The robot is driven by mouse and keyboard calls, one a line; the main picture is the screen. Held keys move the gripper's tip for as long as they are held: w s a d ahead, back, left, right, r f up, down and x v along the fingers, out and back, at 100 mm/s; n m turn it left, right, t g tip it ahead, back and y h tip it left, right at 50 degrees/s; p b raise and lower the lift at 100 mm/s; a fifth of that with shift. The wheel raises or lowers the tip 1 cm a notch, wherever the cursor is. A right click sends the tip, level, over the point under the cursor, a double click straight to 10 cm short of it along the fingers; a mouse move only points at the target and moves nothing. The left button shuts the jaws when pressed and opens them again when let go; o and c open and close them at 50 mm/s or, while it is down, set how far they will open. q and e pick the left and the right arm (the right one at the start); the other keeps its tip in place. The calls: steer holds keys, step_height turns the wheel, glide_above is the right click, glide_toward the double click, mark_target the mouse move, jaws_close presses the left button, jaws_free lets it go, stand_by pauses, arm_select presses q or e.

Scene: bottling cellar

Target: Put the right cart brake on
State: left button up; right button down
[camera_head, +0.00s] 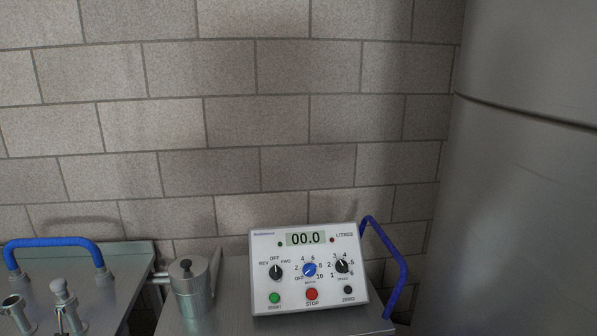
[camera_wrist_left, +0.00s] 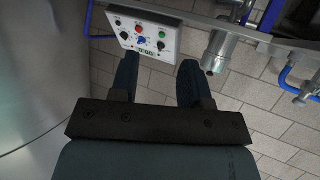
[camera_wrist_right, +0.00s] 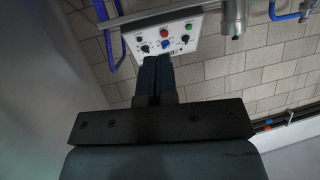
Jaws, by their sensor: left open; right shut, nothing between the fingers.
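The right cart (camera_head: 225,322) is a metal-topped cart with a blue handle (camera_head: 403,268) on its right side. It carries a white control box (camera_head: 260,255) with a 00.0 display, knobs and buttons. I cannot make out the cart's brake in any view. My left gripper (camera_wrist_left: 158,72) is open and empty in the left wrist view, with the control box (camera_wrist_left: 142,35) beyond its fingers. My right gripper (camera_wrist_right: 155,62) is shut and empty in the right wrist view, its fingertips overlapping the control box (camera_wrist_right: 189,37) in the picture. Neither gripper shows in the head view.
A metal canister with a dark knob (camera_head: 190,292) stands on the right cart, left of the box. A left cart (camera_head: 130,262) with a blue handle (camera_head: 55,242) and metal fittings stands beside it. A block wall (camera_head: 250,120) is behind, and a large grey tank (camera_head: 530,180) at right.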

arm_select(q)
steer(key=s+p, duration=0.1)
steer(key=s+a+r+g+p, duration=0.1)
steer(key=p, duration=0.1)
steer(key=a+y+p, duration=0.1)
steer(key=p, duration=0.1)
steer(key=shift+s+a+r, duration=0.15)
steer(key=shift+s+r, duration=0.1)
steer(key=shift+s, duration=0.15)
arm_select(e)
steer(key=s, duration=0.1)
steer(key=s+d+r+g, duration=0.1)
steer(key=d+h, duration=0.1)
steer(key=shift+s+d+r, duration=0.15)
steer(key=shift+s+r, duration=0.1)
steer(key=shift+s, duration=0.15)
